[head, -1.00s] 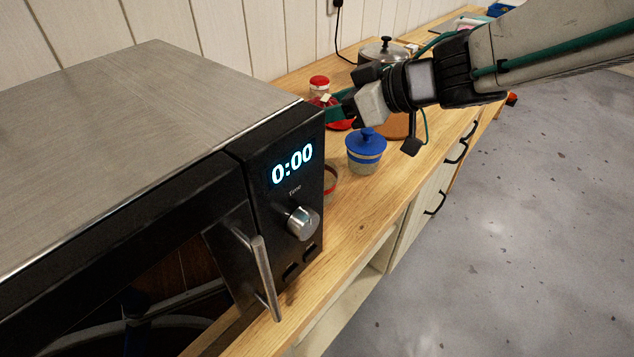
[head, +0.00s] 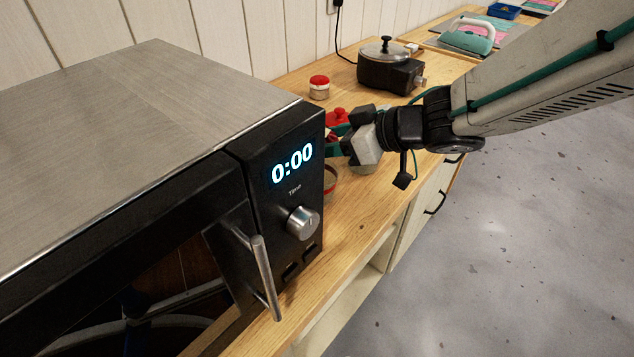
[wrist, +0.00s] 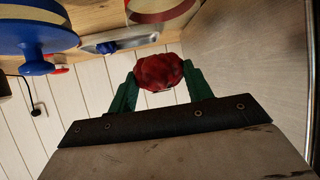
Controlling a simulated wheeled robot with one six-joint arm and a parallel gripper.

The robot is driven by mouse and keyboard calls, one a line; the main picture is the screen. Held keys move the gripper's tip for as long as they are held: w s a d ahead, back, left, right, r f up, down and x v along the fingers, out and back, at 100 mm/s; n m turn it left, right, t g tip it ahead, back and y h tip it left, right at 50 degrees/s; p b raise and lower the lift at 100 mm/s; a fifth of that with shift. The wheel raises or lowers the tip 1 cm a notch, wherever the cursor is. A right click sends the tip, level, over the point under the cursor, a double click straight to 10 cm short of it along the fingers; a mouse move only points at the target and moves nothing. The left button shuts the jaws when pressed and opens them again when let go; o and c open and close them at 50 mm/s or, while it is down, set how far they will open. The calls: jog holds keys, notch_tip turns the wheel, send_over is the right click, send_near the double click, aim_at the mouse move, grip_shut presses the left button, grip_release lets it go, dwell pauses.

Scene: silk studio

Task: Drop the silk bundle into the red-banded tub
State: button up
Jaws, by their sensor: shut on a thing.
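My gripper (head: 331,147) is shut on a dark red, rounded silk bundle (wrist: 160,72), which sits between the two green fingers in the wrist view. In the head view the gripper is just right of the microwave's edge, above the counter, and the bundle is mostly hidden there. The red-banded tub (head: 331,181) stands low beside the microwave, partly covered by it. A red-rimmed round shape at the top of the wrist view, apparently this tub (wrist: 160,12), is cut off by the frame. The bundle appears apart from it.
The microwave (head: 300,140) stands close on the left. A blue-lidded jar (wrist: 35,42) is near the gripper. A red lid (head: 338,116), a red-topped jar (head: 319,88) and a lidded pot (head: 388,67) stand farther back. The front counter strip (head: 360,225) is clear.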

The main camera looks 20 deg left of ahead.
jog(key=o, duration=1)
jog(key=shift+r, duration=0.1)
jog(key=v, duration=0.7)
jog(key=shift+s+d+r, duration=0.1)
jog(key=shift+d, duration=0.25)
